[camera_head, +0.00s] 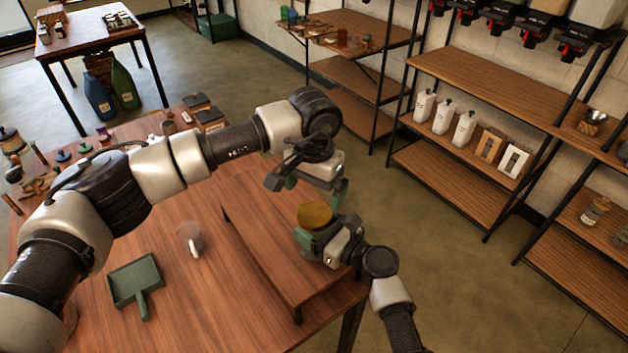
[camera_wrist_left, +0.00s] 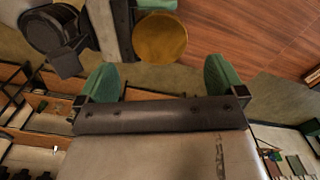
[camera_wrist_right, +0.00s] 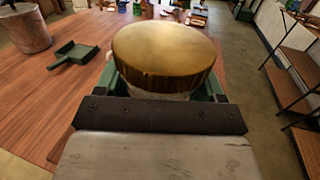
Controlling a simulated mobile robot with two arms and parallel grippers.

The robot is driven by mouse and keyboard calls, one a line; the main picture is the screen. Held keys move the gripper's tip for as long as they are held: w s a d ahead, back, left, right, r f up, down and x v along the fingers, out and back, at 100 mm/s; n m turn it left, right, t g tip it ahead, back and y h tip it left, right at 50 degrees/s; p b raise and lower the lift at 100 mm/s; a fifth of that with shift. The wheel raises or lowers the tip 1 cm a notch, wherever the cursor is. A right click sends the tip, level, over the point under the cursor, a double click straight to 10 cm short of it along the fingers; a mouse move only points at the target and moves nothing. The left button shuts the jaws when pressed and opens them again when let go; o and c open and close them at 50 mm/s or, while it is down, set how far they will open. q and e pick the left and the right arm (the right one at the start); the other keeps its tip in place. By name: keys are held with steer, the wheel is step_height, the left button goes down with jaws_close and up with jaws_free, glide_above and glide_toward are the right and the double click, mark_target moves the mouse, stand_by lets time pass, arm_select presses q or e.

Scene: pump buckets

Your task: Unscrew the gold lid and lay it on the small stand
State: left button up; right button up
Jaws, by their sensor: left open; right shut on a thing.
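The gold lid (camera_head: 314,214) is on top of a mostly hidden jar, which my right gripper (camera_head: 318,240) grips just below the lid, near the right edge of the low wooden stand (camera_head: 262,232). In the right wrist view the lid (camera_wrist_right: 165,50) is large and level, with a pale strip of the jar (camera_wrist_right: 165,94) under it between the fingers. My left gripper (camera_head: 315,188) is open and empty, just above and behind the lid. In the left wrist view the lid (camera_wrist_left: 160,38) appears beyond the open green fingers, apart from them.
The stand's top is mostly bare. Shelves (camera_head: 480,140) with white bottles stand at the right, beyond open floor.

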mark_target(314, 213)
arm_select(q)
step_height(314, 213, down, 6)
steer(key=shift+f, duration=0.1)
stand_by(0.4)
